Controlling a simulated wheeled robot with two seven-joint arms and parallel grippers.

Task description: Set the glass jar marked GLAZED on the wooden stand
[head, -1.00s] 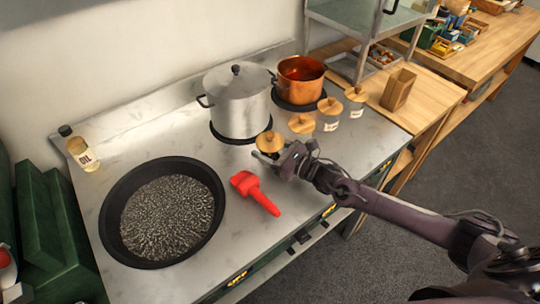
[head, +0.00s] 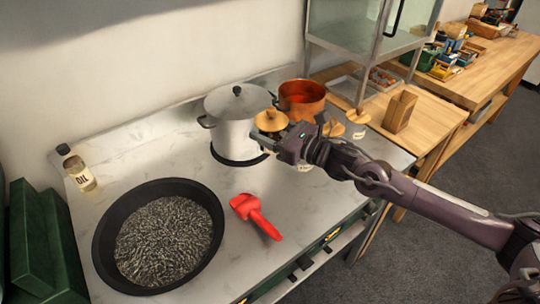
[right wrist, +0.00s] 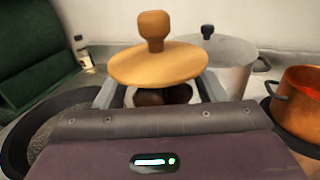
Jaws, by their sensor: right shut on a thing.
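My right gripper (head: 280,146) is shut on a glass jar with a round wooden lid (head: 271,121), held above the steel top in front of the silver pot. In the right wrist view the lid (right wrist: 158,62) sits upright over glass with dark round contents (right wrist: 150,97) between the fingers. Its label is hidden, so I cannot read GLAZED on it. Other wooden-lidded jars, partly behind my arm, include one at the right (head: 358,117). A small upright wooden block (head: 400,111), possibly the stand, is on the wooden counter. My left gripper is out of view.
A silver pot (head: 235,122) and a copper pot (head: 301,99) stand behind the held jar. A black pan (head: 103,250) of dark grains, a red scoop (head: 256,215) and an oil bottle (head: 77,168) are at the left. A glass-sided metal case (head: 345,40) stands at the back right.

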